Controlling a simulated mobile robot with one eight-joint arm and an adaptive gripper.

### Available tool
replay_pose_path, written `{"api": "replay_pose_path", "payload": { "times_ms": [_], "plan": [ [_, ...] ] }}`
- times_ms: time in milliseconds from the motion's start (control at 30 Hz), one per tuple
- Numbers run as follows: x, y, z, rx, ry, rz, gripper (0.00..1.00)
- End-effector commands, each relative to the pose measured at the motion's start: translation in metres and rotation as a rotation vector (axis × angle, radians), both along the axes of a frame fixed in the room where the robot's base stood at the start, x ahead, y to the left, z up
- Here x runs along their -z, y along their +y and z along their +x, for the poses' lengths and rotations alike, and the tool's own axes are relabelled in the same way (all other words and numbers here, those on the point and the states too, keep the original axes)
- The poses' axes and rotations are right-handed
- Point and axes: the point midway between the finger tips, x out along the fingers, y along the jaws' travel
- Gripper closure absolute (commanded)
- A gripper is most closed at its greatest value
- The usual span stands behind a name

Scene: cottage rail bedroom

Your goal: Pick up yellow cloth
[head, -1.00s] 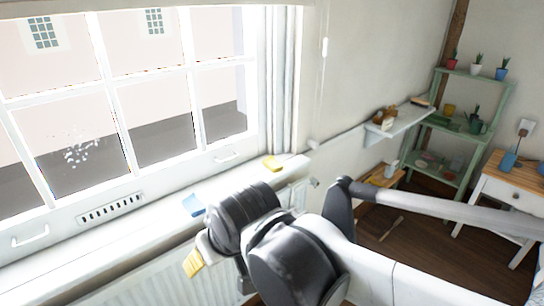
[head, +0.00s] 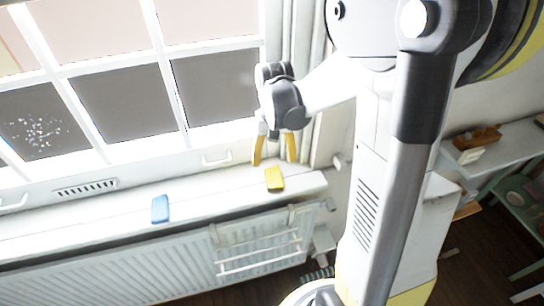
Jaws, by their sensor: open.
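I cannot tell the exact height gap. No contact with the cloth is visible.
A blue cloth (head: 160,209) lies on the sill to the left. The window frame (head: 185,95) and its handle (head: 217,160) stand behind. A radiator with a rail (head: 262,250) is below the sill. A wall shelf (head: 500,150) with small items is at right.

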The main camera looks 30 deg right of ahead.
Motion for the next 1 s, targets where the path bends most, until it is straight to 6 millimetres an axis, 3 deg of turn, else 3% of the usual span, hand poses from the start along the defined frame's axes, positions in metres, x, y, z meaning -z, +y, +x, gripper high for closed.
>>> {"api": "replay_pose_path", "payload": {
  "times_ms": [33, 200, 467, 700, 967, 1000],
  "plan": [
    [0.013, 0.0, 0.0, 0.0, 0.0, 0.0, 0.26],
    [0.04, -0.001, 0.001, -0.001, -0.001, 0.0, 0.26],
    [0.057, -0.003, 0.003, -0.001, -0.001, 0.0, 0.26],
    [0.094, -0.01, 0.008, -0.001, -0.002, -0.001, 0.26],
    [0.098, -0.01, 0.008, -0.001, -0.002, -0.001, 0.26],
    [0.098, -0.01, 0.008, -0.001, -0.002, -0.001, 0.31]
  ]
}}
